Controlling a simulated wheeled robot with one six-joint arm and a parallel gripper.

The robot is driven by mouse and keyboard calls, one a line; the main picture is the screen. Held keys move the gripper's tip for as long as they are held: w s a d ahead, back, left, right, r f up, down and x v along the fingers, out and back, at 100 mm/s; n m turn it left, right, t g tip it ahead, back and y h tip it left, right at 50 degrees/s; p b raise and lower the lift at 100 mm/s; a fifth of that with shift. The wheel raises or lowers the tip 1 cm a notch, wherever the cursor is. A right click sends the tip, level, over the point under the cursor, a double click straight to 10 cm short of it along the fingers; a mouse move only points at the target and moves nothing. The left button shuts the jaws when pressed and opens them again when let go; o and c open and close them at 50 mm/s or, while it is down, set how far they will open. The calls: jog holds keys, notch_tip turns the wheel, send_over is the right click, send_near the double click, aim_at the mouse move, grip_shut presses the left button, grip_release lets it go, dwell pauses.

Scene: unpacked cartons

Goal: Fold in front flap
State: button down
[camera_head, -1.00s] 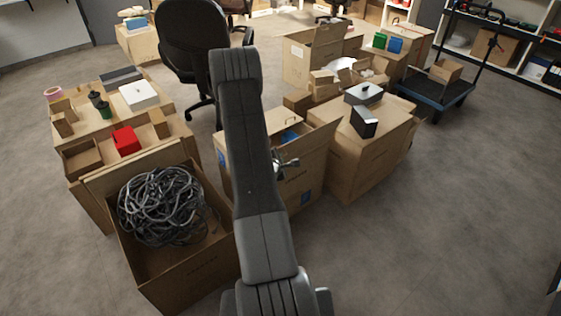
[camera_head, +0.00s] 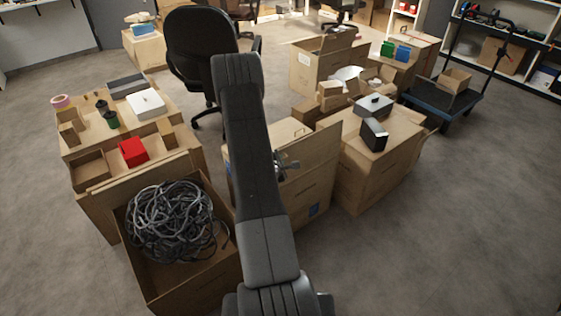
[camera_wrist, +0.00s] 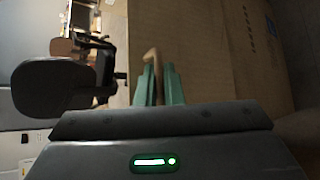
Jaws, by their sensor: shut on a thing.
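The middle carton (camera_head: 312,192) stands on the floor, partly hidden behind my arm. Its front flap (camera_head: 312,152) is up and tilted, and hides most of the carton's opening. My gripper (camera_head: 288,165) is at the flap's edge beside my arm. In the wrist view its two green fingers (camera_wrist: 158,84) are shut on a thin cardboard edge, which shows between them. A broad cardboard face (camera_wrist: 180,40) fills the middle of that view.
A carton with coiled cable (camera_head: 172,222) stands open at the left front. A carton (camera_head: 370,180) with a black box (camera_head: 373,134) on top stands close on the right. An office chair (camera_head: 200,50) is behind.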

jog(key=shift+w+a+r, duration=0.1)
jog(key=shift+w+r, duration=0.1)
jog(key=c, duration=1.8)
grip_release()
jog(key=shift+s, duration=0.1)
jog(key=v, duration=1.3)
jog(key=shift+s+p, duration=0.35)
jog(key=shift+s, duration=0.05)
